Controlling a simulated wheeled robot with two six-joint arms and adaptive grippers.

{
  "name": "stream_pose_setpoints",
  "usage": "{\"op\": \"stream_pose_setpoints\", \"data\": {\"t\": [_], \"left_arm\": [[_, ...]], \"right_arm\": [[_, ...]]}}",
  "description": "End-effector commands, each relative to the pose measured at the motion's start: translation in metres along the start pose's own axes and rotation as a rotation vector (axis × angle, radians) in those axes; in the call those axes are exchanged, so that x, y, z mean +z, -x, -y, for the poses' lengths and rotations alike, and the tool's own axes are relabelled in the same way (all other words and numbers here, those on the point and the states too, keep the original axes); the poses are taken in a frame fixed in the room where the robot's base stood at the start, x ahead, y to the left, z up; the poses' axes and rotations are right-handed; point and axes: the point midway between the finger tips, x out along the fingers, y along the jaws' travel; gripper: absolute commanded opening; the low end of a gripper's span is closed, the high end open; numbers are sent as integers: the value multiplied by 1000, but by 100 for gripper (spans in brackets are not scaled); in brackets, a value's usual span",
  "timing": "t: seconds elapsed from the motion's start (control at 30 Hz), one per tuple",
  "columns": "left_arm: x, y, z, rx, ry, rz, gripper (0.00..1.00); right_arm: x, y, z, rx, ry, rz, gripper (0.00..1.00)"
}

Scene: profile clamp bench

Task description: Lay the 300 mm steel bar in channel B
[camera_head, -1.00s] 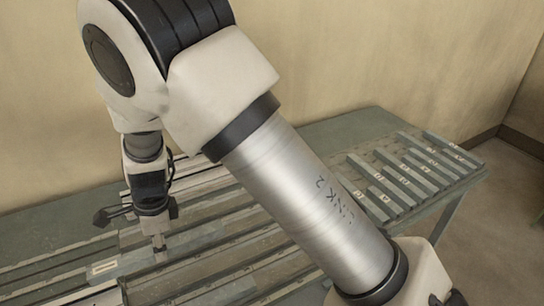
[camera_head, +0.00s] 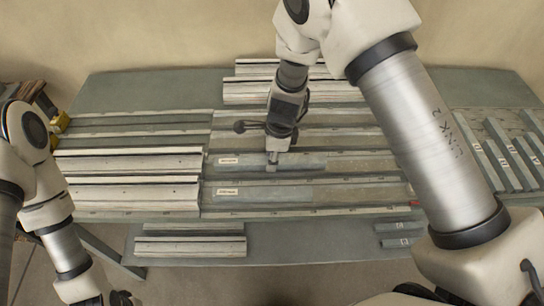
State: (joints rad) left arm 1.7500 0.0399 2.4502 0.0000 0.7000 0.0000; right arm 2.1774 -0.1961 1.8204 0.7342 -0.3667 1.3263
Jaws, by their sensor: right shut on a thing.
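My right gripper (camera_head: 272,159) reaches down to the bench and is shut on a grey bar-like piece (camera_head: 273,168), which its fingers partly hide. The piece lies at or just above a long bluish-grey strip (camera_head: 305,162) with a white label (camera_head: 228,161) at its left end. A second labelled strip (camera_head: 265,193) runs parallel in front of it. The label text is too small to read, so I cannot tell which is channel B, nor whether the piece touches the strip. My left arm enters at the lower left; its fingertips are out of frame.
Pale profiles (camera_head: 130,164) lie on the left of the bench, with more at the back (camera_head: 245,88) and front (camera_head: 190,240). Several labelled bars stand in a rack (camera_head: 500,150) on the right. Two short labelled bars (camera_head: 400,227) lie front right. My right arm covers part of the bench.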

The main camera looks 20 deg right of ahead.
Motion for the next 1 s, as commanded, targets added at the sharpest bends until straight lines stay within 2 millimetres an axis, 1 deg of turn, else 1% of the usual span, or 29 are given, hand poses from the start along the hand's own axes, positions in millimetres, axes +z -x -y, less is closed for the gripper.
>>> {"op": "stream_pose_setpoints", "data": {"t": [0.13,0.33,0.37,0.4,0.43,0.67,0.77,0.83,0.87,0.97,1.0], "left_arm": [[0,0,0,0,0,0,56],[0,-3,0,0,0,0,56],[0,-3,0,0,0,0,56],[0,-3,0,0,0,0,56],[0,-2,0,0,0,0,56],[0,-3,0,0,0,0,56],[0,-1,0,0,0,0,56],[0,2,0,0,0,0,56],[0,-1,0,0,0,0,56],[0,-3,0,0,0,0,56],[0,-4,0,0,0,0,56]], "right_arm": [[0,0,0,0,0,0,0],[-1,-6,0,0,0,0,0],[-1,-7,0,1,1,0,34],[-1,-6,0,1,1,0,48],[-1,-6,0,1,1,0,56],[-1,-6,0,1,1,0,56],[0,-3,0,0,1,0,56],[1,5,0,-1,1,0,56],[0,7,1,-1,2,1,56],[0,28,1,-4,2,1,56],[1,39,1,-4,2,2,56]]}}
